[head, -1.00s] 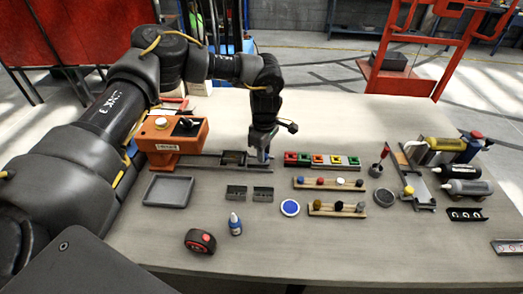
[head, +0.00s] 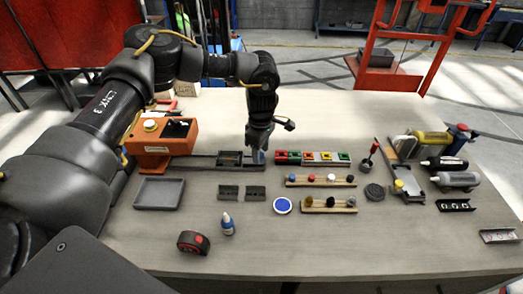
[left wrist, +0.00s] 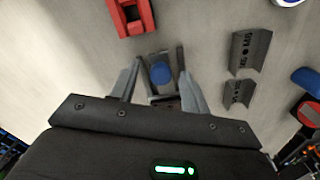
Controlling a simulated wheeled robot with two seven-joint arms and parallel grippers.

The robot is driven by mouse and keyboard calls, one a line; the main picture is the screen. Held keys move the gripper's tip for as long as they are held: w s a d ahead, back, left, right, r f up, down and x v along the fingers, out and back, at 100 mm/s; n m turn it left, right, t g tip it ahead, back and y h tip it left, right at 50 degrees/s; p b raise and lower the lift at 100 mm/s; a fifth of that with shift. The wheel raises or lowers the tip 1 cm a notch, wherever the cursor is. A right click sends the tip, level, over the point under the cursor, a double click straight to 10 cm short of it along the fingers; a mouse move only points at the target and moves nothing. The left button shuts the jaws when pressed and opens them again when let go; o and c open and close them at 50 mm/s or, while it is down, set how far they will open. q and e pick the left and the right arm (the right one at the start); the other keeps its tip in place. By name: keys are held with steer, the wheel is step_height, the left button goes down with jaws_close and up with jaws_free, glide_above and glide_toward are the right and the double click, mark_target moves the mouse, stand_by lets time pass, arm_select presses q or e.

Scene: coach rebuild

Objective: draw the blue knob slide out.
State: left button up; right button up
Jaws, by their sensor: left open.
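The blue knob (head: 261,157) sits at the right end of a dark slide (head: 231,157) on the rail that runs right from an orange housing (head: 165,140). My left gripper (head: 259,149) points down over the knob and partly hides it. In the left wrist view the blue knob (left wrist: 160,73) lies between the two spread fingers of the left gripper (left wrist: 158,62), with a gap visible on each side. The gripper is open and holds nothing. My right gripper is not in view.
A row of coloured blocks (head: 313,157) stands close right of the knob. Two grey brackets (head: 229,192) and a grey tray (head: 159,193) lie in front of the rail.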

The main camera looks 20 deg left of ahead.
arm_select(q)
steer(key=shift+w+r, duration=0.1)
steer(key=shift+r, duration=0.35)
step_height(320, 180, up, 10)
steer(key=b, duration=0.2)
steer(key=shift+b, duration=0.3)
steer(key=shift+d+f, duration=0.1)
steer(key=shift+f, duration=0.1)
